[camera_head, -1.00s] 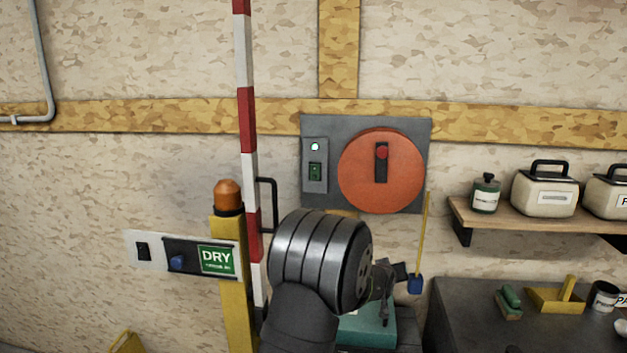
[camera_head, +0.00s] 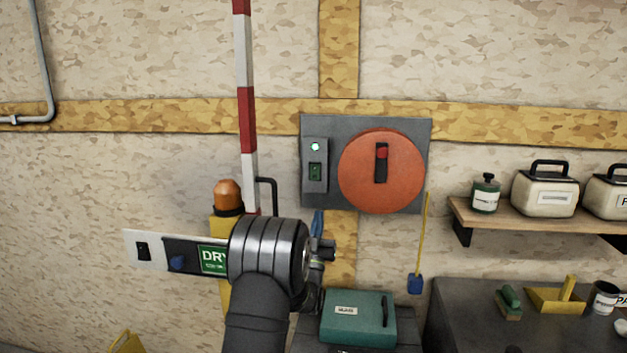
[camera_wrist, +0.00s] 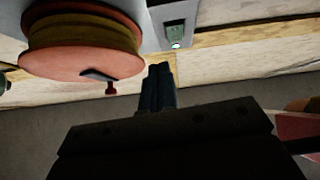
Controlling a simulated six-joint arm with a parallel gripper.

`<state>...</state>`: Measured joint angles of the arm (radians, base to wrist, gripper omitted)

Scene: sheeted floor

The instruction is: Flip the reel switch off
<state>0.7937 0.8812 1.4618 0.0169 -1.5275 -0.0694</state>
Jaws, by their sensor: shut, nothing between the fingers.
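A grey panel (camera_head: 421,128) on the wall carries a round orange-red reel (camera_head: 350,190) with a dark crank and red knob (camera_head: 382,153). Left of the reel is a small switch plate with a green rocker switch (camera_head: 315,172) and a glowing indicator light (camera_head: 315,147) above it. My gripper (camera_head: 318,215) points upward just below the panel, apart from the switch. In the wrist view its dark fingers (camera_wrist: 158,75) are together and empty. The reel (camera_wrist: 70,65) shows there at upper left, and the green switch (camera_wrist: 174,32) at the top, beyond the fingertips.
A red-and-white pole (camera_head: 247,120) and a yellow post with an orange lamp (camera_head: 228,195) stand left of the panel. A DRY sign (camera_head: 211,259) is partly behind my arm. A teal case (camera_head: 358,318) sits below. A shelf (camera_head: 540,227) with containers is at right.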

